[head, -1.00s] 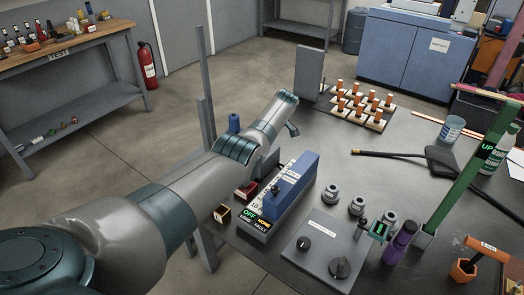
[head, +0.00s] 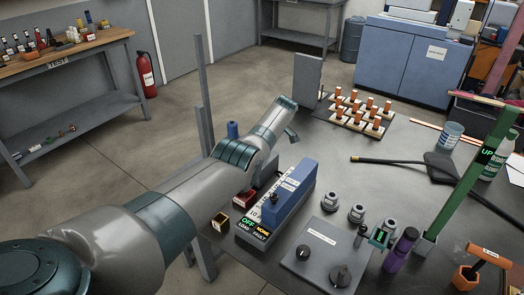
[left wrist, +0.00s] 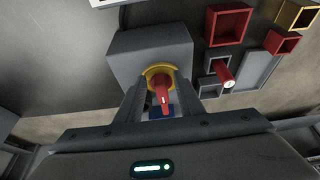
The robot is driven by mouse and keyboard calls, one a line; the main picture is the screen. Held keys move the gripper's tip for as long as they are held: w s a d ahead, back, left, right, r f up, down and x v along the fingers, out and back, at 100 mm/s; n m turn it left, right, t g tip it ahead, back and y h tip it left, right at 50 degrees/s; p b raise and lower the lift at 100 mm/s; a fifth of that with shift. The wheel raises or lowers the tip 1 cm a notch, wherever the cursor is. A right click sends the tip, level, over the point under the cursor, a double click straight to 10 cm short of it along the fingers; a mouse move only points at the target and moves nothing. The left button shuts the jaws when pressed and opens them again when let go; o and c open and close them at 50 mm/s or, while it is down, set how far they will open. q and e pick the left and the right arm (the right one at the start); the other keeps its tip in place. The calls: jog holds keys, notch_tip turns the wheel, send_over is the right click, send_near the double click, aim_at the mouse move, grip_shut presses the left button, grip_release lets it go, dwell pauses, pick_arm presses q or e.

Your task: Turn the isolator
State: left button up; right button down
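The isolator shows in the left wrist view as a grey box (left wrist: 150,48) with a red handle (left wrist: 163,90) on a yellow ring (left wrist: 160,70). My left gripper (left wrist: 161,88) has one finger on each side of the red handle. A gap seems to show between handle and fingers, so it looks open around the handle. I cannot tell whether either finger touches it. In the head view my left arm hides the gripper, and I cannot make out the handle there. My right gripper is in neither view.
A grey panel with knobs (head: 322,254) lies in front. A rack of orange-topped pegs (head: 355,122) stands farther back.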

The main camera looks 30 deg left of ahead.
pick_arm(q)
jog(key=shift+r, duration=0.15)
